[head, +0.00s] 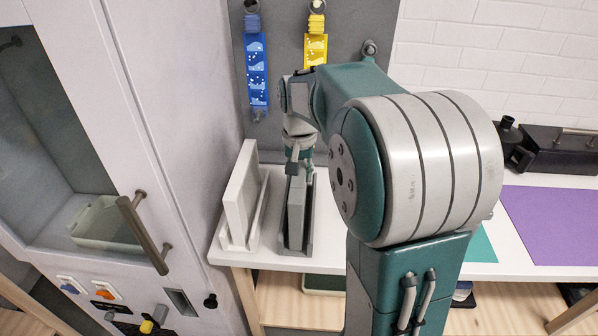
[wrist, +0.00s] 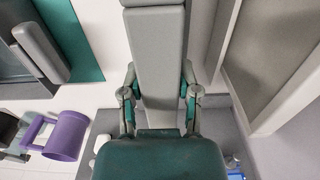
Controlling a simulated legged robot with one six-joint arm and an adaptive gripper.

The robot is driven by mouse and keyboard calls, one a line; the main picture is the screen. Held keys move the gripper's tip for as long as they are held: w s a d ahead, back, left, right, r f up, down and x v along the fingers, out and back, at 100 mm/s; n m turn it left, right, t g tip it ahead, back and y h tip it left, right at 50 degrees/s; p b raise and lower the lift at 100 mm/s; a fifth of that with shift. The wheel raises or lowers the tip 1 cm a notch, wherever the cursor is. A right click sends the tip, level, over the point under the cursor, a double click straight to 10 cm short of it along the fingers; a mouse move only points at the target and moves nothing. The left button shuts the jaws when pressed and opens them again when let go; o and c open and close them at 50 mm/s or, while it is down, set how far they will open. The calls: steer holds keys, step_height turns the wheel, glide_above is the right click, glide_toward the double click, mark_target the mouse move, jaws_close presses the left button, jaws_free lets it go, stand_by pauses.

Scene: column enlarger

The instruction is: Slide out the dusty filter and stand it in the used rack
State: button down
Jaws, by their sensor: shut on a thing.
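A grey filter (head: 296,207), the dusty-looking one, stands upright in a darker grey rack (head: 309,232) on the white bench. My gripper (head: 299,168) points down and is shut on the filter's upper part. In the wrist view my gripper (wrist: 158,80) has one finger on each side of the grey filter (wrist: 157,45). The rack's floor is hidden, so I cannot tell if the filter rests fully on it. A clean white filter (head: 241,190) stands in a white rack (head: 258,222) just to the left.
A tall grey cabinet (head: 170,120) with a bar handle (head: 143,234) stands close on the left. Blue (head: 257,72) and yellow (head: 315,50) tags hang behind. A purple mat (head: 555,222) lies at right. A purple mug (wrist: 68,137) shows in the wrist view.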

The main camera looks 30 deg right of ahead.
steer(key=shift+f, duration=0.15)
steer(key=shift+c, duration=1.3)
jaws_free()
steer(key=shift+o, duration=1.3)
steer(key=shift+r, duration=3.55)
